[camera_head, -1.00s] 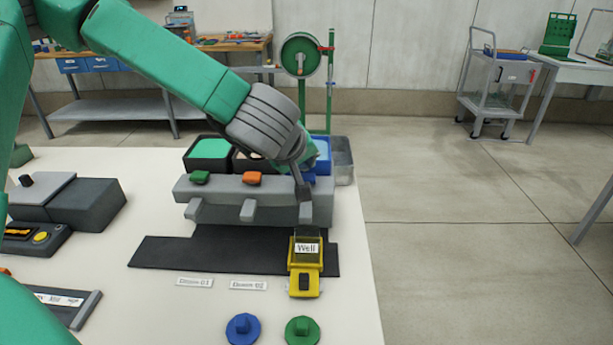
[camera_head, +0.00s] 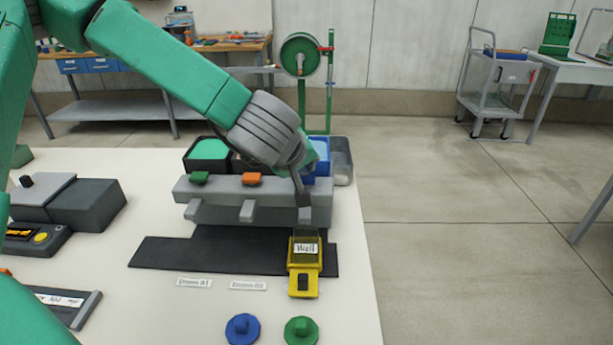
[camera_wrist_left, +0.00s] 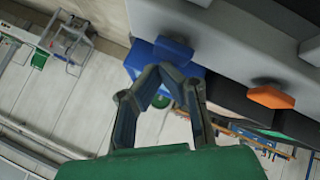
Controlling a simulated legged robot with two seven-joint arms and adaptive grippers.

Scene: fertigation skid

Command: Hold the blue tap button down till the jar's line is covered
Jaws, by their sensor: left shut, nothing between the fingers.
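The grey tap block (camera_head: 225,191) stands on the table with a green, an orange and a blue button. The blue button (camera_wrist_left: 173,50) shows in the left wrist view and is mostly hidden behind my gripper in the head view. My left gripper (camera_head: 304,202) is shut and empty, pointing down at the right end of the block. In the left wrist view its fingertips (camera_wrist_left: 168,72) are close to the blue button; I cannot tell whether they touch. The dark see-through jar (camera_head: 306,236), labelled "Well", stands in a yellow holder below the right spout. Its line and level are unclear. My right gripper is not in view.
The orange button (camera_head: 252,179) and green button (camera_head: 200,178) sit left of my gripper. Open tubs (camera_head: 209,165) stand behind the block. A black mat (camera_head: 160,252) lies below the spouts. A blue knob (camera_head: 243,328) and a green knob (camera_head: 302,330) lie in front.

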